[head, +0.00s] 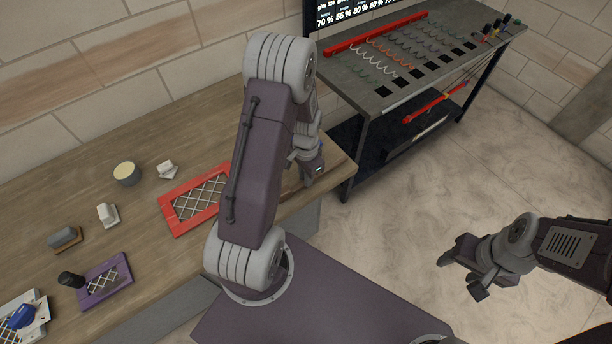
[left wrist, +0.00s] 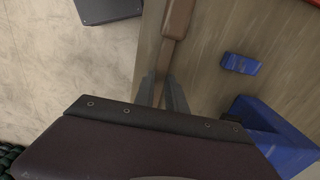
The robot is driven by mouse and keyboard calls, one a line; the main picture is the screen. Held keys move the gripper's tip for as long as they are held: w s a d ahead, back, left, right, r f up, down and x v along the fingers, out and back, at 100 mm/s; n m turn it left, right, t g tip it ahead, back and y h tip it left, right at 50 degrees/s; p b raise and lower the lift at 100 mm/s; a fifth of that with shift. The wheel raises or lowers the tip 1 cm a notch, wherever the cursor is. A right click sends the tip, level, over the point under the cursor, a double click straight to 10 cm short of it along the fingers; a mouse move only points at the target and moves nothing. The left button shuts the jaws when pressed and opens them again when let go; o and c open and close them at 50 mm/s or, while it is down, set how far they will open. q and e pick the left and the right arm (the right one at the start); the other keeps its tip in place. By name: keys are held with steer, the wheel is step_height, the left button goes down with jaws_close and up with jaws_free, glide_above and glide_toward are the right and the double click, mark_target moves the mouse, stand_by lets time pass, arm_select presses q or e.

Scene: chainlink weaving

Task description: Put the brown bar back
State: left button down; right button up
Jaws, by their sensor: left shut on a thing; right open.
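The brown bar (left wrist: 178,18) shows in the left wrist view, running up from between the fingers of my left gripper (left wrist: 163,88) to the top edge. My left gripper is shut on the bar's near end. In the head view my left gripper (head: 314,172) is low at the right end of the wooden bench (head: 150,195); my arm hides much of that area. I cannot tell whether the bar touches the bench top. My right gripper (head: 460,277) is open and empty, over the floor at the right.
A red frame with mesh (head: 196,201) lies on the bench left of my left gripper. A blue block (left wrist: 241,64) and a larger blue thing (left wrist: 275,135) lie right of the bar in the wrist view. A dark rack table (head: 375,92) with coiled wires stands beyond a floor gap.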

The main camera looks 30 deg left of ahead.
arm_select(q)
steer(key=shift+f+b, duration=0.45)
steer(key=shift+f, duration=0.1)
steer(key=c, duration=1.3)
jaws_free()
step_height(320, 180, up, 9)
